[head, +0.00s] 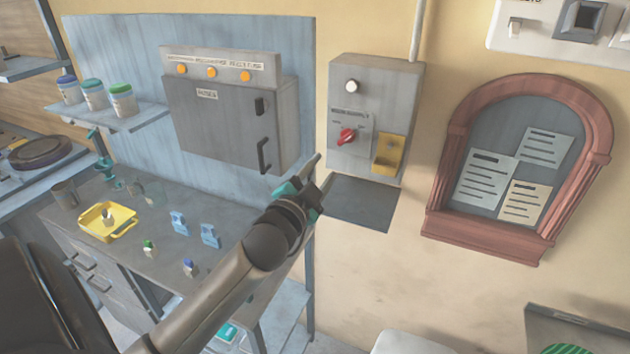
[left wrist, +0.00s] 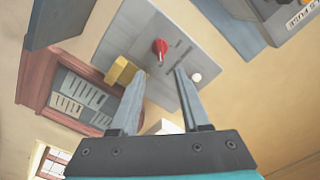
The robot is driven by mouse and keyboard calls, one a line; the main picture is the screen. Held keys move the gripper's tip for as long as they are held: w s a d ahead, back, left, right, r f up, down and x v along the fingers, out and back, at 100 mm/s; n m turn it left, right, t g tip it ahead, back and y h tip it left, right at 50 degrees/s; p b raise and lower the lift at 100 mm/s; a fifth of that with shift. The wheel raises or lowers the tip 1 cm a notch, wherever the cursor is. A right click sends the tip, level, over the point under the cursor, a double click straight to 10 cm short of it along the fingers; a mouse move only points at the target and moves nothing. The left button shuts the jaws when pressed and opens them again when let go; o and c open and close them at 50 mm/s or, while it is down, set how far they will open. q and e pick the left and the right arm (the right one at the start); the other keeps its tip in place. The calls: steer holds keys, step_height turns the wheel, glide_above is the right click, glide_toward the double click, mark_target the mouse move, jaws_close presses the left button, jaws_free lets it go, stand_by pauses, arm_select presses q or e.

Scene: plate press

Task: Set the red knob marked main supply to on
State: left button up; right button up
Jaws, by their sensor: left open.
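The red knob (head: 347,136) sits on the front of a grey wall box (head: 376,75), under a small label strip. It also shows in the left wrist view (left wrist: 159,46), past and between my fingertips. A white round button or lamp (head: 352,86) is above the knob, and a yellow bracket (head: 388,155) is at its lower right. My left gripper (head: 314,172) is in front of and below the box in the head view. In the left wrist view its fingers (left wrist: 157,80) are apart with nothing between them, and they appear short of the knob. My right gripper is not in view.
A grey cabinet (head: 225,125) with a handle and orange lamps hangs left of the box. A dark panel (head: 358,202) is below the box. A red-framed notice board (head: 441,218) is to the right. A bench (head: 125,262) with small items stands lower left.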

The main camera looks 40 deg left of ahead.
arm_select(q)
steer(key=shift+v, duration=1.45)
